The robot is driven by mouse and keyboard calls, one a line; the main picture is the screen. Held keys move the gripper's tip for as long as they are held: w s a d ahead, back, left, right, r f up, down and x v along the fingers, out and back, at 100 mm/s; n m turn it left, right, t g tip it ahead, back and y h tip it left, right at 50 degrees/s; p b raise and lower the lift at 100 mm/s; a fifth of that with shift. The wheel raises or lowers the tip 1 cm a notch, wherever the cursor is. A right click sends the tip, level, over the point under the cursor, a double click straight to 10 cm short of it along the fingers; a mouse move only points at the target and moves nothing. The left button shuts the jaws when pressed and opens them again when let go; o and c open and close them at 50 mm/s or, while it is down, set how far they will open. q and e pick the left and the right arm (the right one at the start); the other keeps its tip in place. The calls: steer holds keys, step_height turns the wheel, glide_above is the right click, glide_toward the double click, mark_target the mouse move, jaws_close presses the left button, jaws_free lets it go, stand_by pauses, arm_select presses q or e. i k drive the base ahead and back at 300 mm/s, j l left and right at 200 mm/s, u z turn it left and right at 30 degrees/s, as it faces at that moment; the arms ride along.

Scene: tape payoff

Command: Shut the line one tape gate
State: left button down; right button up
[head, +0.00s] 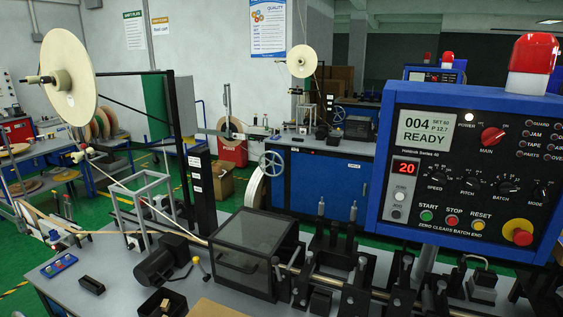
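The line in front of me has a large cream tape reel (69,78) at the upper left, on a dark post (180,150). Cream tape (110,232) runs low on the left toward the bench. A light metal frame (146,203) with rods stands beside the post. A dark box with a see-through lid (252,234) sits on the bench, and its lid looks down. I cannot tell which part is the tape gate, or whether it is open or shut. Neither of my grippers shows in the head view.
A blue control panel (399,208) with a red beacon (534,53) stands at the right; its screen (425,132) reads 004 READY. A black motor (160,262) and a small black bin (163,302) sit on the bench. A second line (318,180) stands behind, across green floor.

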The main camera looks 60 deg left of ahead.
mark_target(55, 199)
steer(key=u, duration=3.55)
steer(key=i+j, duration=0.1)
steer(key=j, duration=0.15)
steer(key=j+z, duration=0.1)
steer(key=j, duration=0.15)
steer(key=i+j, duration=0.35)
steer(key=j, duration=0.15)
steer(key=i+j+u, duration=0.15)
steer(key=i+j, duration=0.2)
steer(key=i+j+u, duration=0.3)
steer(key=i, duration=0.4)
steer(key=i+j+u, duration=0.1)
steer(key=i+u, duration=0.25)
steer(key=i, duration=0.35)
steer(key=i+z, duration=0.2)
steer(key=i, duration=0.3)
steer(key=i+j+z, duration=0.15)
steer(key=i, duration=0.35)
steer(key=i+j+z, duration=0.2)
steer(key=i, duration=0.3)
steer(key=l, duration=0.1)
